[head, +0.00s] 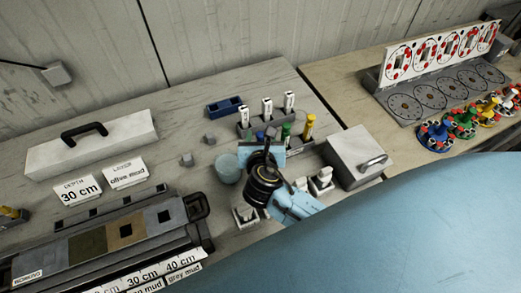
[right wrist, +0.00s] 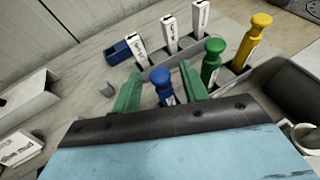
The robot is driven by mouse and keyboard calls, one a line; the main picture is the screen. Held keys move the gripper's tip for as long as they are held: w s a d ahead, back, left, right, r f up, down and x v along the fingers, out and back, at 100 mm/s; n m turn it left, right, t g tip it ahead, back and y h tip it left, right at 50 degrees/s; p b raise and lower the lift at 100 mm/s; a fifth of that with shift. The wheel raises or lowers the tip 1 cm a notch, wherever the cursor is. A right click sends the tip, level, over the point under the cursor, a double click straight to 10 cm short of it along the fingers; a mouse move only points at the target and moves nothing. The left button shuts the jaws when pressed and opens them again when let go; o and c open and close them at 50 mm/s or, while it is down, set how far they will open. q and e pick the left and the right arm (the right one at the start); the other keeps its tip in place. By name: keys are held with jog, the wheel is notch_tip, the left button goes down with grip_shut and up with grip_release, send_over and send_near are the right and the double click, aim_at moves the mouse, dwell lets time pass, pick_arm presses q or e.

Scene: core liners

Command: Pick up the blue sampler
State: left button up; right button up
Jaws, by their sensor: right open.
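The blue sampler (right wrist: 163,88) stands upright at the left end of the front rack in the right wrist view, beside the green sampler (right wrist: 211,62) and the yellow sampler (right wrist: 252,38). My right gripper (right wrist: 159,76) is open, with one green finger on each side of the blue sampler's head. I cannot tell whether either finger touches it. In the head view, the blue sampler (head: 260,135) shows only as a small patch beyond my right gripper, whose black wrist covers part of the bench. The sampler's lower part is hidden. My left gripper is out of view.
White-labelled tools (head: 266,108) stand in a rack behind. A blue tray (head: 225,107), a teal cup (head: 229,168) and small grey blocks lie to the left. A grey box (head: 355,158) with a handle stands close on the right. The core tray (head: 120,240) fills the front left.

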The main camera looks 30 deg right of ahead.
jog(key=shift+x, duration=0.9)
jog(key=shift+c, duration=0.4)
grip_shut()
jog(key=shift+r, duration=0.1)
